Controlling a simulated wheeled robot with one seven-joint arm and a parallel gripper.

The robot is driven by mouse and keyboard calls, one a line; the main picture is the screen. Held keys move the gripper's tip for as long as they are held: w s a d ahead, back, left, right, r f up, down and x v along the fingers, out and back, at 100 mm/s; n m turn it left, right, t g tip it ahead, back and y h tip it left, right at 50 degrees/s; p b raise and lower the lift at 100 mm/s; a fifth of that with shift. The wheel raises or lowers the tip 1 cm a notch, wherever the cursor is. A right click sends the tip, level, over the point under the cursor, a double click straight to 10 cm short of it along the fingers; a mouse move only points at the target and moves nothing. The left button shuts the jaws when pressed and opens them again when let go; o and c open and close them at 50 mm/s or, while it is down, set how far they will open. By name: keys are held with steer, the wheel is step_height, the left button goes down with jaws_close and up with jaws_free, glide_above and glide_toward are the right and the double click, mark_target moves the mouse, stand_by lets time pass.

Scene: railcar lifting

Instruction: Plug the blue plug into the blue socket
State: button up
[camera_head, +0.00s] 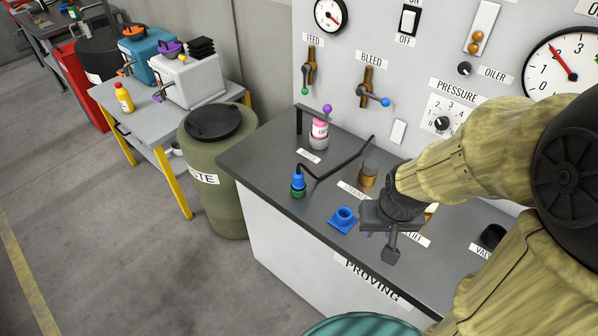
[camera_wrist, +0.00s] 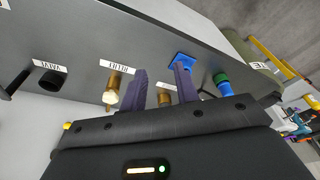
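The blue plug (camera_head: 298,181) stands upright on the left part of the dark bench top, with a green piece at its base and a black bent hose or rod leading from it. It also shows in the wrist view (camera_wrist: 226,90). The blue socket (camera_head: 343,219), a round collar on a square plate, is to its right near the front edge; the wrist view shows it (camera_wrist: 183,60) partly behind a finger. My gripper (camera_head: 380,238) is right of the socket, above the bench. In the wrist view its two fingers (camera_wrist: 162,82) are apart with nothing gripped between them.
Brass fittings (camera_head: 368,175) stand behind the socket. The wall panel (camera_head: 400,80) carries valves and gauges. A green waste barrel (camera_head: 222,180) stands left of the bench (camera_head: 262,148).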

stand_by(0.3)
steer(key=m+t+h+b, duration=0.3)
steer(key=t+b, duration=0.7)
steer(key=t, duration=0.1)
glide_toward(298, 180)
step_height(298, 180, down, 3)
steer(key=s, duration=0.2)
steer(key=s+a+r+t+h+b, duration=0.1)
steer(key=t, duration=0.1)
steer(key=s+a+r+t+h, duration=0.1)
steer(key=s+a, duration=0.1)
steer(key=shift+s+a+r+t+b, duration=0.2)
steer(key=shift+s+t+b, duration=0.1)
steer(key=shift+t+b, duration=0.1)
steer(key=shift+w, duration=0.1)
steer(key=p+x, duration=0.2)
steer(key=x, duration=1)
